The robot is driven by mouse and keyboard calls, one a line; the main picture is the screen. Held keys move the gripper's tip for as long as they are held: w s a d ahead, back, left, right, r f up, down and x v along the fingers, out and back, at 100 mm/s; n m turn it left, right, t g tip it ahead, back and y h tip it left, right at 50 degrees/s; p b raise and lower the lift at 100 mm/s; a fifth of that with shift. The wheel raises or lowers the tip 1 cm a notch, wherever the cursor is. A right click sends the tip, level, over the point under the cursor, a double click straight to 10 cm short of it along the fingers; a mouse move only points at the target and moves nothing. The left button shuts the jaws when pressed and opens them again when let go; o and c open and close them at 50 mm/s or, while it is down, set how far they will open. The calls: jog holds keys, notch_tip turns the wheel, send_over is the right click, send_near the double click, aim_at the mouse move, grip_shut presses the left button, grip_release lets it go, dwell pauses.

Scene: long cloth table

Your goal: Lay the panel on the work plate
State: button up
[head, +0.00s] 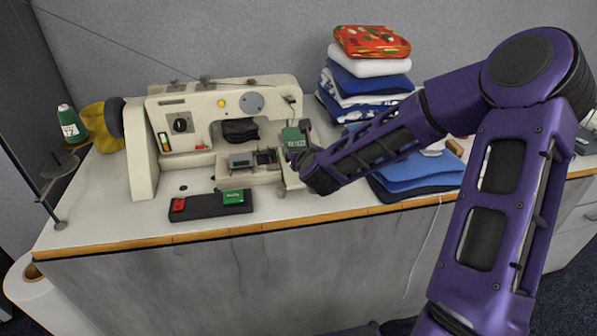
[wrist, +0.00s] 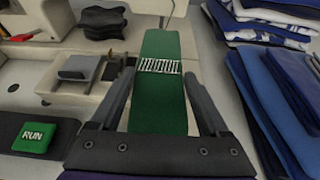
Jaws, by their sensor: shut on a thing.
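A green panel (wrist: 160,112) with a white striped or lettered band stands out between the fingers of my gripper (wrist: 161,85) in the wrist view. My gripper is shut on it. In the head view the green panel (head: 294,136) shows at the end of my arm, at the right end of the white sewing machine (head: 142,160). I take the pale flat bed of the machine (head: 262,179) as the work plate. It lies left of the held panel; in the wrist view the pale bed (wrist: 38,76) is also at left. The panel appears held above the surface; the exact gap is unclear.
A grey block (head: 240,162) and a black bundle (head: 240,131) sit at the machine. A dark switch box (head: 208,210) with red and green RUN buttons lies in front. Folded cloths (head: 372,68) are stacked at right. Bare tabletop (head: 100,215) shows at left.

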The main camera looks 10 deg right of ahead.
jog(key=shift+f+b, duration=0.55)
jog(key=shift+f, duration=2.25)
jog(key=shift+f, duration=0.25)
jog(key=o, duration=1.2)
jog(key=shift+o, duration=0.2)
jog(key=shift+r, duration=0.15)
